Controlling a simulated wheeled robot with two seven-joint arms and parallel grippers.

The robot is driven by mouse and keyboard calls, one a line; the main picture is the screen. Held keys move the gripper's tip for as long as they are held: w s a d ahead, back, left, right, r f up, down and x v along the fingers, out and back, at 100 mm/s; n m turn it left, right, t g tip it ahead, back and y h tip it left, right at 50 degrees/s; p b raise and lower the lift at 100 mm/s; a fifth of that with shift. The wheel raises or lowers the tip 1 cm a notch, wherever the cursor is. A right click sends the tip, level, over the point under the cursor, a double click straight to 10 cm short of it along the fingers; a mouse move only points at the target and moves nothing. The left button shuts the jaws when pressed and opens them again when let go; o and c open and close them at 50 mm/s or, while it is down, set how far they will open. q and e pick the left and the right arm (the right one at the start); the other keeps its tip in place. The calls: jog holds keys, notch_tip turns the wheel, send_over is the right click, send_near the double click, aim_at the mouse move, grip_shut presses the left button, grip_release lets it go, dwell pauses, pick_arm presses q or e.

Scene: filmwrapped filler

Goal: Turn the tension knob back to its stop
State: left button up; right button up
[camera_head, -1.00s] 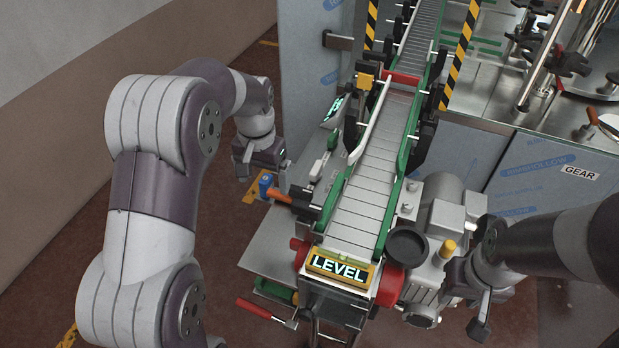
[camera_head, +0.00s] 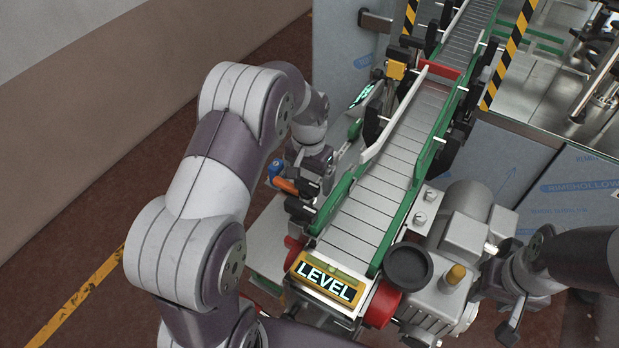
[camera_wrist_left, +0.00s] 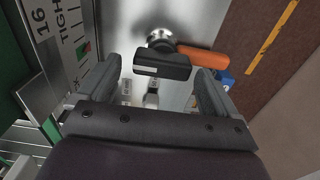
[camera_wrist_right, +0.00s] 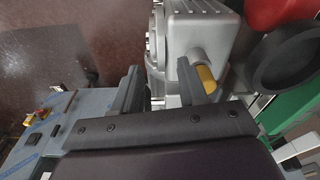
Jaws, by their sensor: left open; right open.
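A black bar-shaped knob (camera_wrist_left: 162,65), which looks like the tension knob, sits on a round metal mount beside a scale plate (camera_wrist_left: 62,30) marked "16" and "TIGHT". An orange handle (camera_wrist_left: 203,58) extends to its right in the left wrist view; it also shows in the head view (camera_head: 285,186). My left gripper (camera_wrist_left: 157,88) is open, with one finger on each side of the knob, apart from it in the picture. In the head view my left gripper (camera_head: 312,168) is beside the conveyor's left side. My right gripper (camera_wrist_right: 160,78) is open and empty near the motor.
The conveyor (camera_head: 373,190) with green side rails runs up the middle, ending at a "LEVEL" sign (camera_head: 326,281). The motor (camera_head: 466,222), a yellow cap (camera_head: 456,274) and a black round cup (camera_head: 408,264) stand right of it. Open floor (camera_head: 130,210) lies left.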

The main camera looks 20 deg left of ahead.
pick_arm(q)
jog(key=shift+s+a+f, duration=0.1)
jog(key=shift+s+f, duration=0.15)
jog(key=shift+f, duration=0.25)
jog(key=shift+w, duration=0.15)
jog(key=c, duration=1)
jog(key=shift+o, duration=0.2)
